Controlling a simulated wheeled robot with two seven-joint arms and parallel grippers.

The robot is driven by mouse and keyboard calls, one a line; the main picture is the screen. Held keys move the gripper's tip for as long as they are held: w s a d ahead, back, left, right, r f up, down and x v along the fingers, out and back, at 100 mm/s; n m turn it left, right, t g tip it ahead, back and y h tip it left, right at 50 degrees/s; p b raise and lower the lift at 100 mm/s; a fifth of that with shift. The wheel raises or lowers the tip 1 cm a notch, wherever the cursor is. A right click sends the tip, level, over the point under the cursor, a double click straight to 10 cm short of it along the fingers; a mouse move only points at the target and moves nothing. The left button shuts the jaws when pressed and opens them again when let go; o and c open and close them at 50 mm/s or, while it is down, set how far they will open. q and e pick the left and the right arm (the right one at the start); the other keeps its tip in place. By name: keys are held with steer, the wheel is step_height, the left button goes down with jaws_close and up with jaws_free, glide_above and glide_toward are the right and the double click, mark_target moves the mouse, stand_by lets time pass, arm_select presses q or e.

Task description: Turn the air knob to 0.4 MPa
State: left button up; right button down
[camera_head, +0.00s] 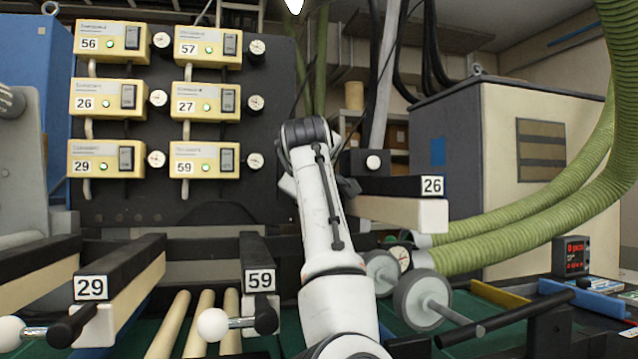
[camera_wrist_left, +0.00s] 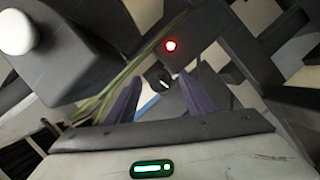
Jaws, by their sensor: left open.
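A small round dark knob with a white mark, which looks like the air knob (camera_wrist_left: 159,78), shows in the left wrist view. It lies beyond and between the fingers of my left gripper (camera_wrist_left: 160,97), which is open and empty. The knob appears apart from both fingers, and its setting cannot be read. In the head view my left arm (camera_head: 325,205) rises through the middle and hides most of the gripper and the knob. A round dial gauge (camera_head: 400,259) is partly visible low behind the arm, too small to read. My right gripper is not in view.
A dark box with a white button (camera_head: 373,162) stands right of the arm, above bar 26 (camera_head: 400,213). A red light (camera_wrist_left: 170,45) glows near the knob. Numbered yellow units (camera_head: 110,95) fill the panel at left. Green hoses (camera_head: 520,225) curve at right.

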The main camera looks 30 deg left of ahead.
arm_select(q)
steer(key=shift+w+a+f, duration=0.1)
steer(key=shift+w+a, duration=0.2)
steer(key=shift+s, duration=0.1)
steer(key=shift+c, duration=0.6)
steer(key=c, duration=0.9)
steer(key=shift+m+g, duration=0.3)
steer(key=shift+m, duration=0.3)
steer(key=o, duration=1)
steer(key=shift+d, duration=0.15)
